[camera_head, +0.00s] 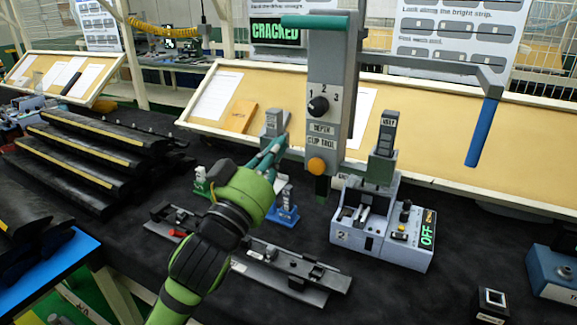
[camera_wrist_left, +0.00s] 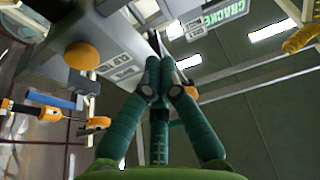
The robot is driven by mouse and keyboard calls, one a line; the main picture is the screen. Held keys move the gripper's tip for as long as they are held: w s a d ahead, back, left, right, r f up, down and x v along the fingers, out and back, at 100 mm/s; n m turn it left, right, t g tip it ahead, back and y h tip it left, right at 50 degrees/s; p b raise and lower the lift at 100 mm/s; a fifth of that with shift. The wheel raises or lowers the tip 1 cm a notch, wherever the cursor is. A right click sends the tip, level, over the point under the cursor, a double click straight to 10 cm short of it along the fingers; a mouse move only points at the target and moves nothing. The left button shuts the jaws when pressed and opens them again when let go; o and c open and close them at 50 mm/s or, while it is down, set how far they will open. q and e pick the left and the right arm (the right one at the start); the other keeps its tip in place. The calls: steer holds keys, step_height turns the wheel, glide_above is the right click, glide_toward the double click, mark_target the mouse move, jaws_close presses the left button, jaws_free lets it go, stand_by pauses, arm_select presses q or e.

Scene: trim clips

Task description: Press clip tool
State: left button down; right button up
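The clip tool (camera_head: 327,100) is a tall grey press with a 1-2-3 depth dial, an orange knob (camera_head: 316,166) and a teal handle at its top. A side arm ends in a blue grip (camera_head: 483,130). My left gripper (camera_head: 277,146) is just left of the tool's lower body in the head view, its teal fingers pointing up and right. In the left wrist view its fingertips (camera_wrist_left: 163,72) come together with no object clearly between them. The tool's orange knob (camera_wrist_left: 82,56) is at upper left there. My right gripper is not in view.
A grey tester (camera_head: 390,235) with an OFF display stands below and right of the tool. A dark trim strip (camera_head: 290,270) lies in front, partly behind my left arm. Small green and blue stands are near my gripper. Stepped black racks (camera_head: 90,150) fill the left.

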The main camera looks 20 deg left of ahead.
mark_target(289, 152)
arm_select(q)
steer(key=shift+w+d+f+p, duration=0.1)
steer(key=shift+w+f+p, duration=0.35)
steer(key=shift+w, duration=0.4)
steer(key=shift+w+a+f+p, duration=0.1)
steer(key=shift+w+f+p, duration=0.2)
steer(key=shift+w+p, duration=0.4)
steer(key=shift+w+d+f+p, duration=0.1)
steer(key=shift+w+f+p, duration=0.25)
steer(key=shift+w, duration=0.6)
steer(key=shift+f, duration=0.15)
step_height(289, 152, down, 22)
steer(key=b, duration=1.4)
steer(key=shift+r+b, duration=0.25)
steer(key=shift+b, duration=0.1)
